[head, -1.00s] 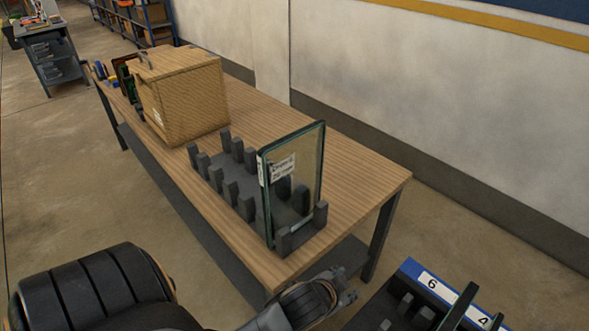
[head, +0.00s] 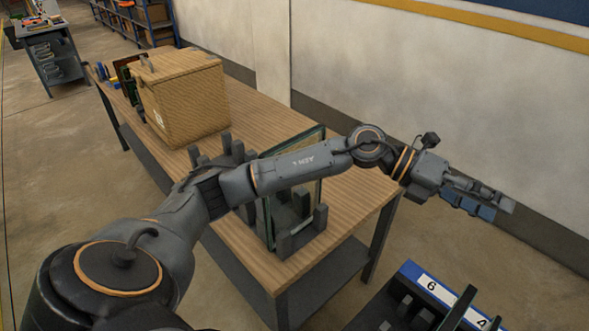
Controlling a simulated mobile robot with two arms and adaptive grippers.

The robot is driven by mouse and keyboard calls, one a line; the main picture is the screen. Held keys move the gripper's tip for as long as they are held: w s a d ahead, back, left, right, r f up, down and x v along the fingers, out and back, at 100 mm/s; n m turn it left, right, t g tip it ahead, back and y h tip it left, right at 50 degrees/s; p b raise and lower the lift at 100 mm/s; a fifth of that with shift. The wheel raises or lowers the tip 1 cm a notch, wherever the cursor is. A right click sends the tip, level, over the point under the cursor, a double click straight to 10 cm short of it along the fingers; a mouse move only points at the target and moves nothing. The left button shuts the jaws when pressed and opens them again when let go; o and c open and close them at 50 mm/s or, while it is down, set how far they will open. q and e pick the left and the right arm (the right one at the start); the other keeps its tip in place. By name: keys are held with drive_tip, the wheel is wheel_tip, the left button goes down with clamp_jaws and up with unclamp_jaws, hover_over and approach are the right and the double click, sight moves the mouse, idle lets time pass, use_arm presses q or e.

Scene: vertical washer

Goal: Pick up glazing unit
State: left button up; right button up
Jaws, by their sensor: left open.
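The glazing unit (head: 312,195) is a clear glass pane with a dark greenish edge. It stands upright in a dark slotted rack (head: 300,238) at the near end of the wooden table. My left arm passes in front of it and hides its middle and its label. My left gripper (head: 490,202) is stretched out to the right, past the table's right edge. It is open and empty, well apart from the pane. My right gripper is not in view.
A wooden crate (head: 182,98) stands on the table (head: 350,185) behind the rack. A blue-edged rack with numbers 6 and 4 (head: 445,290) is at the bottom right. A wall runs along the right behind the table.

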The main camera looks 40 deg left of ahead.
use_arm(q)
drive_tip(key=w+a+f+m+g+y, duration=0.1)
drive_tip(key=w+a+f+y, duration=0.15)
drive_tip(key=a+y, duration=0.35)
wheel_tip(320, 180, up, 6)
drive_tip(key=n+g+y, duration=0.2)
drive_tip(key=n+y, duration=0.1)
drive_tip(key=y, duration=0.7)
hover_over(295, 138)
drive_tip(key=shift+d+f, duration=0.15)
drive_tip(key=shift+d, duration=0.05)
drive_tip(key=shift+f, duration=0.35)
wheel_tip(295, 138, down, 6)
drive_tip(key=shift+a+f+b, duration=0.1)
drive_tip(key=shift+f+b, duration=0.15)
drive_tip(key=shift+b, duration=0.55)
drive_tip(key=shift+f, duration=0.35)
drive_tip(key=f+p, duration=0.1)
drive_tip(key=f, duration=0.1)
drive_tip(key=f+p, duration=0.1)
drive_tip(key=f, duration=0.2)
drive_tip(key=shift+s+f, duration=0.2)
drive_tip(key=shift+f, duration=0.15)
clamp_jaws()
drive_tip(key=shift+w+a+r, duration=0.1)
drive_tip(key=shift+r, duration=0.05)
